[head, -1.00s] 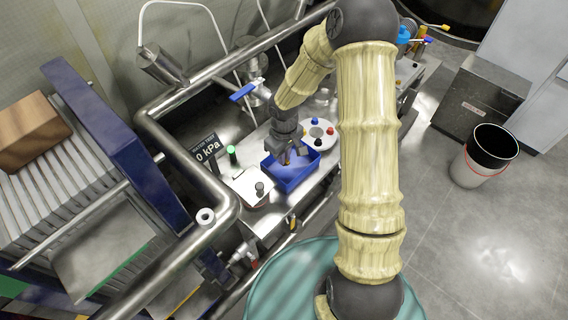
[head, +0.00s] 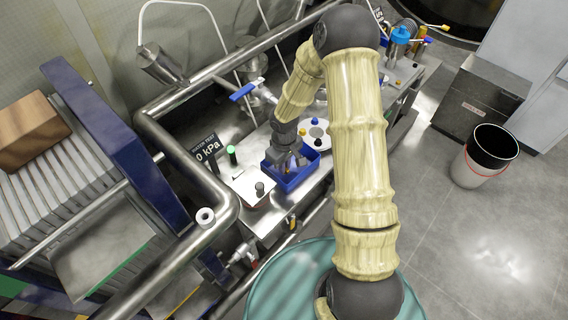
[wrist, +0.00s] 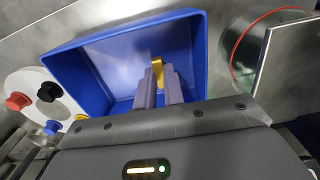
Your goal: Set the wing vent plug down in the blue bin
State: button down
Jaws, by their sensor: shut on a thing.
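The blue bin (head: 312,168) stands on the metal bench in the head view; its blue wall (wrist: 72,78) fills much of the wrist view. My gripper (head: 287,165) points down over the bin, and its fingers appear to reach inside the rim. In the wrist view my gripper (wrist: 160,86) is shut on a small orange-yellow piece, the wing vent plug (wrist: 157,68), which shows at the fingertips. Most of the plug is hidden by the fingers. I cannot tell whether it touches the bin floor.
A round pale plate (wrist: 40,92) with several coloured knobs lies beside the bin. A white plate with a dark knob (head: 259,188), a green-topped piece (head: 232,154) and a pressure display (head: 207,150) are left of the bin. Steel pipes (head: 180,160) run along the bench.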

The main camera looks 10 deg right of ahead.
jog(key=c, duration=1.5)
grip_release()
jog(key=shift+f, duration=0.1)
jog(key=shift+w, duration=0.1)
jog(key=shift+r, duration=0.35)
notch_tip(320, 180, up, 12)
jog(key=shift+f+p, duration=0.2)
jog(key=shift+p, duration=0.1)
